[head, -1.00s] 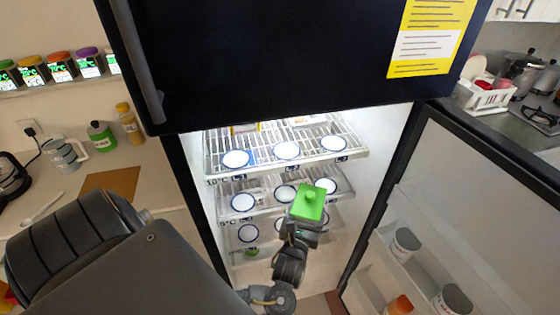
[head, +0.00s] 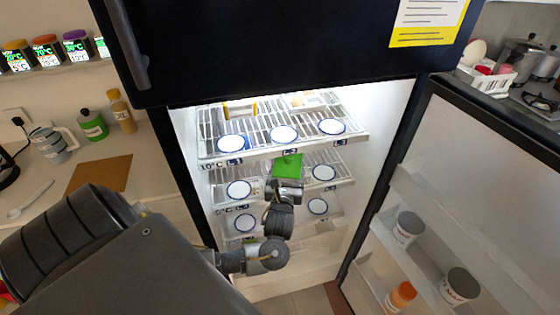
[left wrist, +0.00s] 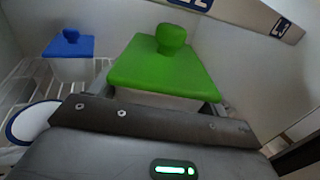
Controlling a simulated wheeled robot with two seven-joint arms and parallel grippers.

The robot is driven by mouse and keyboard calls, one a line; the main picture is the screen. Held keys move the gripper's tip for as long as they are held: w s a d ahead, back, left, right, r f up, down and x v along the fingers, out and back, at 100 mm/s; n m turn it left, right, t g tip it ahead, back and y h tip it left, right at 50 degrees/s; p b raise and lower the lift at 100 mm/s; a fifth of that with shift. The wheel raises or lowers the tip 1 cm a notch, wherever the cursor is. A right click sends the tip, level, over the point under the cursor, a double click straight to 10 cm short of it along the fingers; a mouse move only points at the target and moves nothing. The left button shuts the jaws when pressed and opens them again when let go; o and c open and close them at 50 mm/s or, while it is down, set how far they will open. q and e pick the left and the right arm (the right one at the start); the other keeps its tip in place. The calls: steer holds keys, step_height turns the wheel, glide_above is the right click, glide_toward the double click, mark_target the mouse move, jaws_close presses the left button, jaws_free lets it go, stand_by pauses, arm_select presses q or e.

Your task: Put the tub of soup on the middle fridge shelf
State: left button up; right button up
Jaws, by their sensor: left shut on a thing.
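The tub of soup with a green lid (head: 288,165) is held in front of the middle fridge shelf (head: 338,183), just below the top shelf's front edge. My left gripper (head: 287,187) is shut on it. In the left wrist view the green lid (left wrist: 165,68) and its round knob fill the middle, with a little white tub body under it, level or slightly tilted. Whether the tub touches the shelf cannot be told. My right gripper is not in view.
The top wire shelf (head: 350,142) is close above the tub. A blue-lidded tub (left wrist: 70,48) stands behind to the left. White blue-rimmed discs (head: 239,189) mark the shelves. The open fridge door (head: 480,190) is at the right, with jars on its racks.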

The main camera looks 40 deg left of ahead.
arm_select(q)
steer(key=w+a+b, duration=0.1)
steer(key=a, duration=0.1)
steer(key=w+a+b, duration=0.1)
steer(key=w+a, duration=0.1)
steer(key=w+a+b, duration=0.1)
steer(key=a, duration=0.1)
steer(key=shift+w+a+b, duration=0.25)
steer(key=shift+a+b, duration=0.05)
steer(key=shift+d+f, duration=0.15)
steer(key=shift+f, duration=0.4)
steer(key=shift+f+b, duration=0.3)
steer(key=shift+f, duration=2.25)
steer(key=shift+w+f, duration=0.1)
steer(key=shift+f, duration=0.25)
steer(key=o, duration=1.3)
steer(key=shift+f, duration=0.1)
steer(key=shift+c, duration=0.2)
